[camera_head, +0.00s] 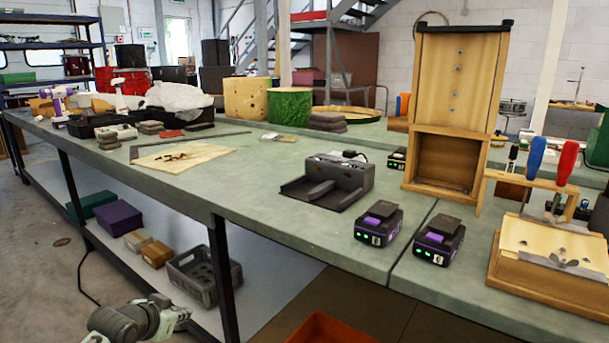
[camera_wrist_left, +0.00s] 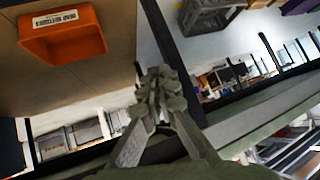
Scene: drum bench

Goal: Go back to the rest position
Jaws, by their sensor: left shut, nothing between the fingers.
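My left gripper (camera_head: 184,312) is low at the bottom left of the head view, below the bench top and in front of the lower shelf. In the left wrist view its grey fingers (camera_wrist_left: 160,80) are drawn together at the middle, with nothing held between them. The long green-grey workbench (camera_head: 235,180) runs across the head view, and its legs and lower shelf show to the right of the gripper. My right gripper is in neither view.
A grey crate (camera_head: 196,277) stands on the lower shelf near my left gripper. An orange bin (camera_head: 330,328) is below the bench; it also shows in the left wrist view (camera_wrist_left: 65,38). Two batteries (camera_head: 378,224) and a charger (camera_head: 345,175) are on the bench. Open floor lies left.

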